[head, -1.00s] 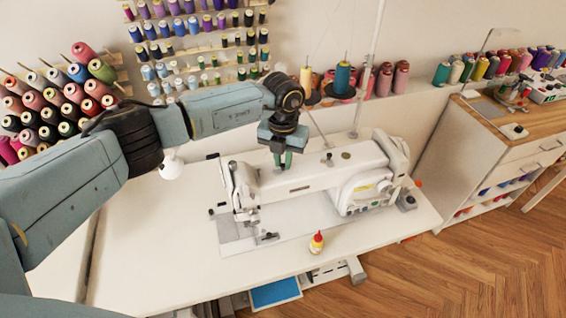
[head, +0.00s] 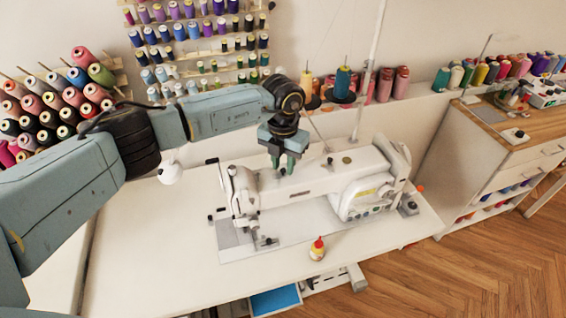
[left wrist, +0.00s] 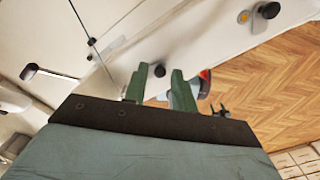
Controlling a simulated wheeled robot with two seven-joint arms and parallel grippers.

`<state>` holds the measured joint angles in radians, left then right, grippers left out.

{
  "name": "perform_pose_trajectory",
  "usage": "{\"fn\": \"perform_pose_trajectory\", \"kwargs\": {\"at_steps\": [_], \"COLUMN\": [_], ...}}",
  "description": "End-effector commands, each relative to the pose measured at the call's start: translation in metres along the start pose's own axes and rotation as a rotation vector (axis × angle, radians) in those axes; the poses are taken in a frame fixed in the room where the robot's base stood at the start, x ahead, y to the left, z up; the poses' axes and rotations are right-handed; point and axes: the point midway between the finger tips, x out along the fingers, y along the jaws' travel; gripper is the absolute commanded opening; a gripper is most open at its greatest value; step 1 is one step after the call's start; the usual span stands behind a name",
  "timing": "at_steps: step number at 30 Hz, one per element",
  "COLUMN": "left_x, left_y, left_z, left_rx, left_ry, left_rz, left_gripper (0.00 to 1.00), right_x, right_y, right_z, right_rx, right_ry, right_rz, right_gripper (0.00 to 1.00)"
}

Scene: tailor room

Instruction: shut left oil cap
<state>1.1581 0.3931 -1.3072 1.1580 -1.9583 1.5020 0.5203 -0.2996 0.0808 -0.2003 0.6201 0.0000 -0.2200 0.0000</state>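The white sewing machine (head: 300,189) stands on the white table. A small dark knob (head: 329,159) and a round brownish disc (head: 347,159) are on its top. My left gripper (head: 283,168) is above the machine's top, left of that knob, pointing down with its green fingers apart and nothing held. In the left wrist view, a small black knob (left wrist: 158,70) shows between the open fingers, seemingly beyond the tips; another black knob (left wrist: 269,10) is at the top right. I cannot tell for sure which is the left oil cap, or whether it is open. My right gripper is out of view.
A small bottle with a red top (head: 317,248) stands on the table (head: 150,255) in front of the machine. A thin upright pole (head: 368,65) and thread cones stand behind it. The table's left part is clear.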

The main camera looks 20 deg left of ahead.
Motion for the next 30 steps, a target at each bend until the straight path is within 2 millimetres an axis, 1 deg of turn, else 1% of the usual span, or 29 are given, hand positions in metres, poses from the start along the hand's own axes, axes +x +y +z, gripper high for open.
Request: {"fn": "perform_pose_trajectory", "kwargs": {"at_steps": [10, 14, 17, 24, 27, 30], "left_x": [0.000, -0.011, -0.028, -0.082, -0.102, -0.117], "left_y": [0.000, 0.001, 0.001, 0.001, 0.000, 0.000], "left_z": [-0.001, 0.000, 0.000, 0.000, 0.000, 0.000], "left_rx": [0.000, -0.001, -0.001, -0.001, 0.000, 0.000], "left_ry": [0.002, 0.000, -0.002, -0.002, -0.002, 0.000], "left_rz": [0.000, 0.001, 0.001, 0.001, 0.001, 0.000], "left_gripper": [0.35, 0.35, 0.35, 0.35, 0.35, 0.35], "right_x": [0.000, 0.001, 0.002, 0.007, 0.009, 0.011], "right_y": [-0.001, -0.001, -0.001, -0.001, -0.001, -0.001], "right_z": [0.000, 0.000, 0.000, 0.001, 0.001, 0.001], "right_rx": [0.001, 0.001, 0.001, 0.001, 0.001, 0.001], "right_ry": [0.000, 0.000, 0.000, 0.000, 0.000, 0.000], "right_rz": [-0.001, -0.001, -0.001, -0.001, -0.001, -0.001], "right_gripper": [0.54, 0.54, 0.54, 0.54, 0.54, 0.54]}}
